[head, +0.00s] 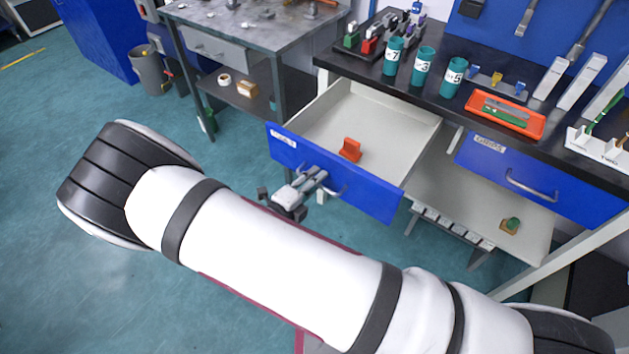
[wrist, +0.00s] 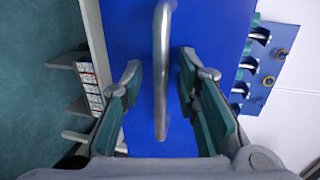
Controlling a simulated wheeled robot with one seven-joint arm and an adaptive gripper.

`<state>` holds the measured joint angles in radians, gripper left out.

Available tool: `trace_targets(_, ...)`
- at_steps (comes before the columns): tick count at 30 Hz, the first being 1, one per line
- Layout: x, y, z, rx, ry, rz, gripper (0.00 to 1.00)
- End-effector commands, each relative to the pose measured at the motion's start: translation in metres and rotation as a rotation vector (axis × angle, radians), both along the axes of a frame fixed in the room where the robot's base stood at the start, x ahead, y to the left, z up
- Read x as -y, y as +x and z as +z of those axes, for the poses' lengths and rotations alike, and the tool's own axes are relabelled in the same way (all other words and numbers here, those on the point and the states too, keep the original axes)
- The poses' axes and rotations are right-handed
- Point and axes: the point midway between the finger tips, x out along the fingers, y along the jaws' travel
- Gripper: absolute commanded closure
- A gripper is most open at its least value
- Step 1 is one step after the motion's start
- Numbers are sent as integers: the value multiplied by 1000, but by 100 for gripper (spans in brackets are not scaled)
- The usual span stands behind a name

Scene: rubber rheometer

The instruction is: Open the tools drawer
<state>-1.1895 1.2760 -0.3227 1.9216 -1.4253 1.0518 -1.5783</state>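The left blue-fronted drawer (head: 378,196) under the black bench is pulled well out, showing its pale inside. Its label is too small to read. An orange-red piece (head: 350,150) lies inside it. Its metal handle (head: 337,190) is partly hidden by my gripper (head: 304,190) in the head view. In the wrist view, the handle (wrist: 161,75) runs between the fingers of my gripper (wrist: 160,68), with a visible gap on both sides. The fingers are apart and hold nothing. The blue front (wrist: 148,120) lies just beyond them.
The right blue drawer (head: 540,185) is closed. On the black bench stand teal cups (head: 424,65) and an orange tray (head: 500,114). A lower shelf (head: 470,205) lies beneath. A grey metal table (head: 255,20) stands at the back left. The green floor left of my arm is clear.

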Motion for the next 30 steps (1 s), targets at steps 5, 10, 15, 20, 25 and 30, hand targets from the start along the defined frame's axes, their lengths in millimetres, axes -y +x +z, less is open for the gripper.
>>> trace_targets(5, 0, 0, 0, 1, -1, 0, 71)
trace_targets(10, -5, -6, 2, 0, 0, 2, 71)
trace_targets(15, -21, -28, 7, 0, 2, 3, 71)
trace_targets(20, -41, -54, 14, 0, 1, 3, 71)
trace_targets(25, -57, -78, 20, -1, 1, 2, 71)
trace_targets(30, -67, -91, 24, 0, 0, 1, 71)
